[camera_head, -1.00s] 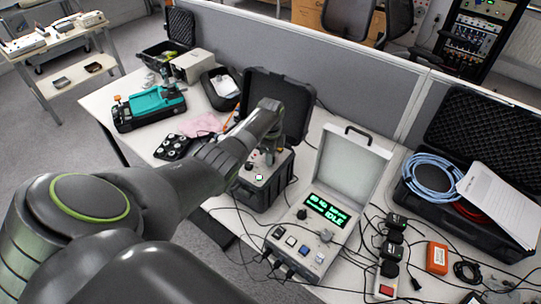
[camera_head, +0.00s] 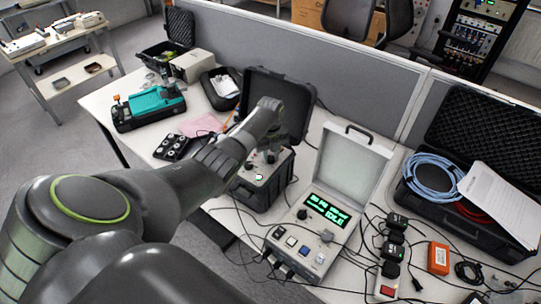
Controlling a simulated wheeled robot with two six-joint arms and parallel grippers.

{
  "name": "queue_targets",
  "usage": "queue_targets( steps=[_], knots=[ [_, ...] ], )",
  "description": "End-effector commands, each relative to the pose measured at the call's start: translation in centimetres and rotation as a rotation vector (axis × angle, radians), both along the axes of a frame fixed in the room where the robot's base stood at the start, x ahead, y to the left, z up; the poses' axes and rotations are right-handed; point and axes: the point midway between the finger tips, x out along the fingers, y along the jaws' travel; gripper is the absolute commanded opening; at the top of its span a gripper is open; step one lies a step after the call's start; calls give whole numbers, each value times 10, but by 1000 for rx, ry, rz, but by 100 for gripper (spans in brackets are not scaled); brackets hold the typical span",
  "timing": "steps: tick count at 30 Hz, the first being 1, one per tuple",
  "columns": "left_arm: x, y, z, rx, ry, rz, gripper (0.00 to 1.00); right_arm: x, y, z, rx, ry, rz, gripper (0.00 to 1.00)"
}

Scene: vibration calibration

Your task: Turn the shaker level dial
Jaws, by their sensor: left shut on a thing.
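A small white piece shows on the panel's front part. My right gripper is not in view.
A grey instrument case (camera_head: 325,205) with a lit green display stands just right. Cables and black adapters (camera_head: 394,240) clutter the table's right side. An open black case (camera_head: 470,220) with a blue cable lies far right. A teal device (camera_head: 150,107) stands at left.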

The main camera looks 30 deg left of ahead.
Motion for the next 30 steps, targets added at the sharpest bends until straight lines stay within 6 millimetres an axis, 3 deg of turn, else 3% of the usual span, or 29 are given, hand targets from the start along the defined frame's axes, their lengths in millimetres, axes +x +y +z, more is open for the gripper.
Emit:
queue_targets(
  steps=[10, 28, 29, 30],
  knots=[
    [1, 0, 1, 1, -4, -163, 4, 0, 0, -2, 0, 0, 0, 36],
    [1, 0, 2, 1, -4, -199, 4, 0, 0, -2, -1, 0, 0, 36],
    [1, 0, 1, 1, -3, -198, 29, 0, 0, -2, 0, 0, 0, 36],
    [1, 0, 1, 1, -3, -198, 34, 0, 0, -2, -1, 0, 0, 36]
  ],
)
